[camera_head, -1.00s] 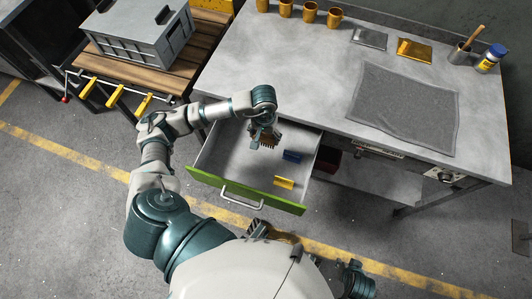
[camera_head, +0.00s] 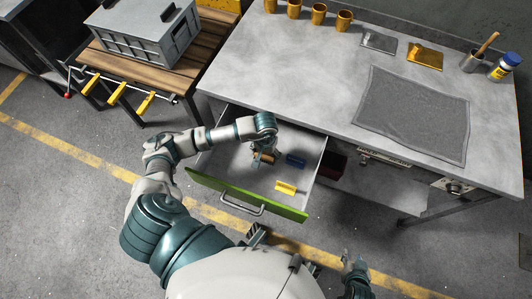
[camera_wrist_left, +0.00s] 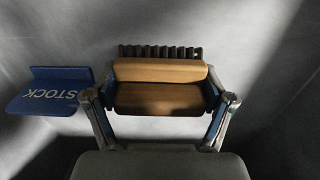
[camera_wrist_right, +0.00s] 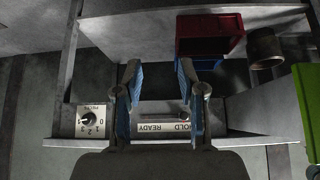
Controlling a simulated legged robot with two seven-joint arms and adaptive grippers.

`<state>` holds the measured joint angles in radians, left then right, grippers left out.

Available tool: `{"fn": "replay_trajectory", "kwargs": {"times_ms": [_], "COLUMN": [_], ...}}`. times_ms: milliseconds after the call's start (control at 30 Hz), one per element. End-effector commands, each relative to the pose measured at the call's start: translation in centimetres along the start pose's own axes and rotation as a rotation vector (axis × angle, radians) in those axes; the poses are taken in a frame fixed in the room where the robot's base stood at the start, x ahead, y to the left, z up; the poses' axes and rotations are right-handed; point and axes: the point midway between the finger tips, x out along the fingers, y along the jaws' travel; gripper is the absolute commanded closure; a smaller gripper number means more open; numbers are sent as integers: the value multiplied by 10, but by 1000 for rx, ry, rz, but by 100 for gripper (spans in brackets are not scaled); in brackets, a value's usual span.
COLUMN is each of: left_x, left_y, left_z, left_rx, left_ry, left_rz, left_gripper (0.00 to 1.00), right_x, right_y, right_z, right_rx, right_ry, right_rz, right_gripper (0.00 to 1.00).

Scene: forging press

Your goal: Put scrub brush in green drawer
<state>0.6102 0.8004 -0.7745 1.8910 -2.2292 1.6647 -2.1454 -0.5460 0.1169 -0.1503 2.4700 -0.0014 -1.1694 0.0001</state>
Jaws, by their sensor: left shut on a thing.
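The open drawer with the green front (camera_head: 245,193) extends from under the grey workbench. My left gripper (camera_head: 264,155) is inside the drawer's outline in the head view. In the left wrist view my left gripper (camera_wrist_left: 158,108) is shut on the scrub brush (camera_wrist_left: 160,72), a wooden block with dark bristles facing away. The brush appears low over or on the drawer floor; contact cannot be told. A blue STOCK plate (camera_wrist_left: 50,90) lies just left of it in that view. My right gripper (camera_wrist_right: 162,95) is open and empty, away from the drawer, facing the bench's underside.
A yellow plate (camera_head: 285,187) and the blue plate (camera_head: 296,160) lie in the drawer. The bench top holds a grey mat (camera_head: 412,112), several orange mugs (camera_head: 319,14) and a blue-capped bottle (camera_head: 505,66). A red bin (camera_wrist_right: 208,35) sits beneath the bench.

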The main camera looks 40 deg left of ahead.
Motion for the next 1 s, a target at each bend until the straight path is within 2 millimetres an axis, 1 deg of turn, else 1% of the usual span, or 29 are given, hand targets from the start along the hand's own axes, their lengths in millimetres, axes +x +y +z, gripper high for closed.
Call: {"fn": "replay_trajectory", "kwargs": {"times_ms": [200, 233, 300, 700, 767, 867, 1000], "left_x": [1, 1, 1, -2, -10, -30, -64], "left_y": [0, 0, 0, 0, 0, 0, 0], "left_z": [0, 0, 0, 0, -1, -1, -2], "left_rx": [0, 0, 0, 0, 0, 0, 0], "left_ry": [0, -1, -1, 0, 2, 6, 7], "left_rz": [0, 0, 0, 0, 0, 0, 0], "left_gripper": [57, 13, 0, 0, 0, 0, 0], "right_x": [2, 2, 2, 0, -1, -8, -17], "right_y": [0, 0, 0, 0, 1, 3, 6], "right_z": [-3, -4, -4, -3, 2, 15, 33], "right_rx": [0, 0, 0, 0, 0, 2, 4], "right_ry": [15, 19, 19, 7, -20, -85, -181], "right_rz": [-1, -1, -1, -1, 1, 6, 13], "right_gripper": [60, 60, 60, 60, 60, 60, 60]}}
